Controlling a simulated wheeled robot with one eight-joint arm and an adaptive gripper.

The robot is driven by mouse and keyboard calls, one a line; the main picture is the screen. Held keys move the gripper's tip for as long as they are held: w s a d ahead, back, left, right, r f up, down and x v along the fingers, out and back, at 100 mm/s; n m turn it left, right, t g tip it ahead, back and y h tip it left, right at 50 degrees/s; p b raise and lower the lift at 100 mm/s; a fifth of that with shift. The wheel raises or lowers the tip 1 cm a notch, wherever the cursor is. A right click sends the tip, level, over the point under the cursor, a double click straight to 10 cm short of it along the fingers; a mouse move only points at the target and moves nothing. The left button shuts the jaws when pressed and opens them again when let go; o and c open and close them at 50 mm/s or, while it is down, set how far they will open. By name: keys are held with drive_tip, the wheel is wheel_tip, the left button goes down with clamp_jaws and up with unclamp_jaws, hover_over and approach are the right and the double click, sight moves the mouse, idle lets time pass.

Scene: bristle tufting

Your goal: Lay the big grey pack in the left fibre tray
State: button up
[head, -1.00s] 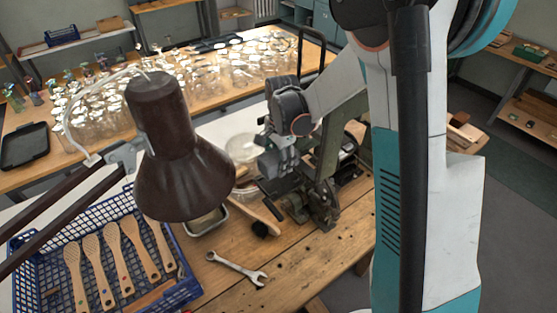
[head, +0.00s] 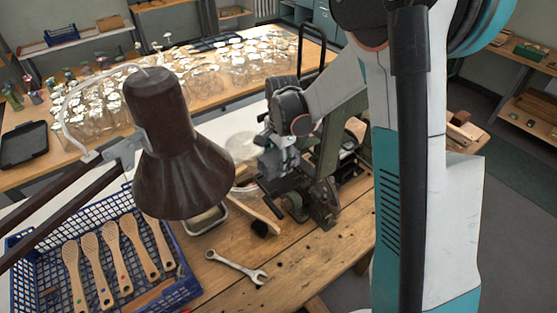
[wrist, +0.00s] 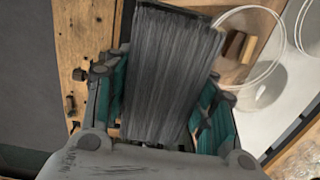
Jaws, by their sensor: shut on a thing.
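The big grey pack (wrist: 170,75) is a thick bundle of dark grey fibres in the wrist view. My gripper (wrist: 158,112) is shut on it, with a teal-lined finger on each side; the pack is slightly tilted in the picture. In the head view my gripper (head: 278,163) hangs over the workbench beside a dark metal bench device, and the pack cannot be made out there. A shallow metal-rimmed tray (head: 207,221) shows partly behind the lamp. I cannot tell whether it is the left fibre tray.
A brown lamp (head: 180,150) stands in front of the bench. A blue crate (head: 185,290) holds several wooden brush bodies. A wrench (head: 238,267) and a dark-headed brush (head: 262,222) lie on the bench. A clear round dish (head: 241,147) is behind my gripper.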

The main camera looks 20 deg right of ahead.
drive_tip(key=shift+f, duration=0.3)
idle(0.4)
drive_tip(key=o, duration=1.8)
drive_tip(key=shift+r, duration=0.15)
drive_tip(key=shift+r+p, duration=2)
drive_tip(key=shift+r, duration=1.9)
drive_tip(key=shift+s, duration=0.1)
